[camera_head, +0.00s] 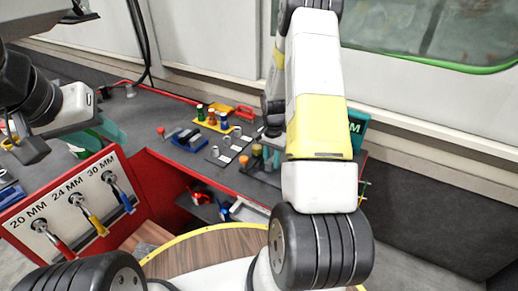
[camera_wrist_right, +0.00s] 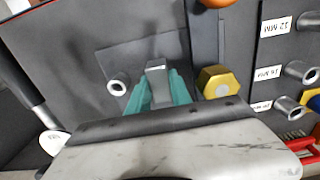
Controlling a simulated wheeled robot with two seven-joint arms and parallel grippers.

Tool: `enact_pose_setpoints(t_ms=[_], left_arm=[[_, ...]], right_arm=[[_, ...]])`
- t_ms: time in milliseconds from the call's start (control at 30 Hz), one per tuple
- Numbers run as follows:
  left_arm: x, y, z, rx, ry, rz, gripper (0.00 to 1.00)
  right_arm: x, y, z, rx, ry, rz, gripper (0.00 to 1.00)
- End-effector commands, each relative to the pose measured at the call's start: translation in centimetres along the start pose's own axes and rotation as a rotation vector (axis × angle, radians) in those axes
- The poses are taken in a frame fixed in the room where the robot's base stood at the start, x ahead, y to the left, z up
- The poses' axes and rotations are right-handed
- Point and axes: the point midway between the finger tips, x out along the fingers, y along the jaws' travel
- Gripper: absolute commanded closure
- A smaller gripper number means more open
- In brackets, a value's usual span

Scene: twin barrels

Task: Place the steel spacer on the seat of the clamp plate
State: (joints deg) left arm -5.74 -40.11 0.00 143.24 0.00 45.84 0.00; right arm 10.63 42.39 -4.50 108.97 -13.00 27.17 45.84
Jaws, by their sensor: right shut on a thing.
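My right gripper (camera_wrist_right: 157,92) has its teal fingers shut on a grey metal piece (camera_wrist_right: 156,66), which appears to be the steel spacer. Only its end shows between the fingers. Below it in the right wrist view is a dark flat plate (camera_wrist_right: 135,52), perhaps the clamp plate. A short steel tube (camera_wrist_right: 118,85) stands beside the fingers on the left, and a gold hex nut (camera_wrist_right: 216,83) is on the right. The seat cannot be made out. In the head view my right arm largely hides this spot. My left gripper (camera_head: 93,141) is empty, its teal fingers apart.
Steel spacers (camera_wrist_right: 299,71) stand by millimetre labels at the right of the wrist view. The bench (camera_head: 150,115) also carries a yellow tray (camera_head: 212,122) and a blue tray (camera_head: 188,141). A red-edged panel (camera_head: 75,205) holds several coloured-handled tools at the front left.

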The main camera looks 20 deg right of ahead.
Motion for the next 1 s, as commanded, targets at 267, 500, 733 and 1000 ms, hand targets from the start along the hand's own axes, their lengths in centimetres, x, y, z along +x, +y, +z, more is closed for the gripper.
enact_pose_setpoints(t_ms=[267, 500, 733, 1000], left_arm=[[0.0, 0.0, 0.0, 0.0, 0.0, 0.0, 0.64], [0.0, 0.0, 0.0, 0.0, 0.0, 0.0, 0.64], [0.0, 0.0, 0.0, 0.0, 0.0, 0.0, 0.64], [0.0, 0.0, 0.0, 0.0, 0.0, 0.0, 0.64]], right_arm=[[1.7, -0.1, -0.1, 0.001, 0.002, -0.002, 1.0], [2.0, 0.0, 0.0, 0.001, 0.001, -0.001, 0.69], [2.0, 0.0, 0.0, 0.001, 0.001, -0.001, 0.53], [1.2, -0.1, -0.1, 0.001, 0.002, -0.002, 0.53]])
